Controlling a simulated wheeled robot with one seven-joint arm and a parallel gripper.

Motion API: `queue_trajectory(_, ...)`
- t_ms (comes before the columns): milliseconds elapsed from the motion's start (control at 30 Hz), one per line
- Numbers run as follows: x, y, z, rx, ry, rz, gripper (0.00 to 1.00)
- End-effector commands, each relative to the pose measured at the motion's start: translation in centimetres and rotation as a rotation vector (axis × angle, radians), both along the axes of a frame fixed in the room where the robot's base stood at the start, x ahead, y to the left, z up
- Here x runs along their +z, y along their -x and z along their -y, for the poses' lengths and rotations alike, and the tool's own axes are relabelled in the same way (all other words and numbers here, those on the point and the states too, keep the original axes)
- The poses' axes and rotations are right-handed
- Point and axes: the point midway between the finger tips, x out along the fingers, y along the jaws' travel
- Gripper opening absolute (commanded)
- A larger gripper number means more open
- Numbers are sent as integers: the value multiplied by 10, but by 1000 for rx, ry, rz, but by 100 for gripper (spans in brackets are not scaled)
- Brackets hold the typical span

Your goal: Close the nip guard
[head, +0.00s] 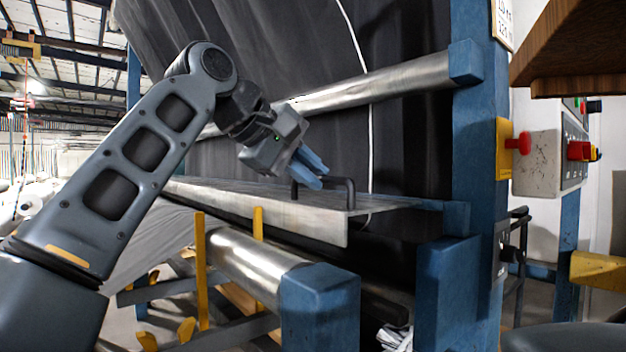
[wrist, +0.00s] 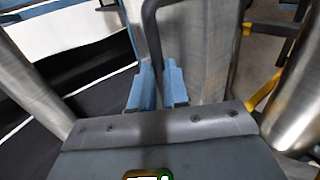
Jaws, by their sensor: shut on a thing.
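The nip guard (head: 260,211) is a long grey metal plate in the head view. It lies about level between the upper and lower steel rollers. A dark bar handle (head: 350,194) stands on it near its right end. My gripper (head: 311,175) comes from the upper left, with its blue fingers shut on the handle's bar and hiding part of it. In the wrist view the handle (wrist: 151,30) runs down between my two fingertips (wrist: 157,84). The guard's metal surface (wrist: 208,50) shows behind them.
A steel roller (head: 365,88) crosses above the guard, and another (head: 250,265) lies below it. A blue post (head: 474,180) stands to the right, with a red button (head: 519,143) beside it. A wooden ledge (head: 575,45) hangs at upper right.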

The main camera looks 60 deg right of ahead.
Motion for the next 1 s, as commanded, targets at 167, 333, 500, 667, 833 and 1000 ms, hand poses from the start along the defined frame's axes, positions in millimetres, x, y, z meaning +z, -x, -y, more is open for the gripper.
queue_trajectory(167, -4, -1, -1, 1, 14, -8, 0)
queue_trajectory(333, -4, -1, -2, 0, 14, -8, 0)
queue_trajectory(500, -5, -1, -2, 0, 12, -8, 0)
queue_trajectory(667, -6, -1, -1, 0, 11, -8, 25)
queue_trajectory(833, -5, -1, -1, 0, 14, -8, 40)
queue_trajectory(1000, -4, 0, -1, 0, 15, -9, 40)
